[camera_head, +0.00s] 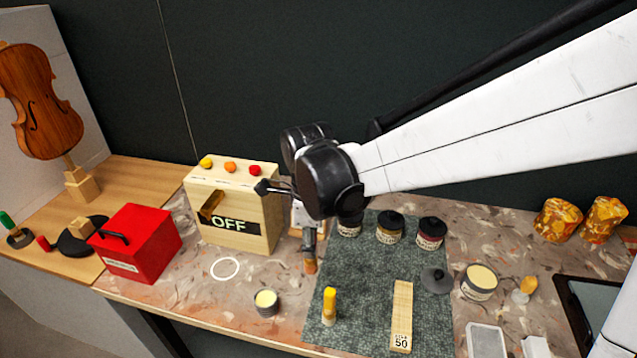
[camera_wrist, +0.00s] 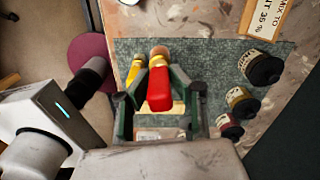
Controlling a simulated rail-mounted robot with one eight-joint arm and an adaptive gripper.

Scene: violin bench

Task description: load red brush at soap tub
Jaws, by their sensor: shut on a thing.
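My gripper (camera_head: 309,240) is above the left edge of the grey mat. In the wrist view, it is shut on the red brush (camera_wrist: 165,92), with the red handle between its fingers. In the head view, a brown tip (camera_head: 310,266) shows below the gripper; the red handle is hidden there. A small tub (camera_head: 266,302) with pale yellow contents stands left of the mat. A wider open tub (camera_head: 479,284) with cream contents stands at the mat's right edge. I cannot tell which is the soap tub. The brush is apart from both.
A yellow brush (camera_head: 329,306) stands upright on the mat (camera_head: 365,290), near a wooden block (camera_head: 402,315) marked 50. Several black-lidded jars (camera_head: 389,229) line the back. A loose lid (camera_head: 435,281) lies right. A wooden OFF box (camera_head: 236,212) and a red box (camera_head: 138,243) stand left.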

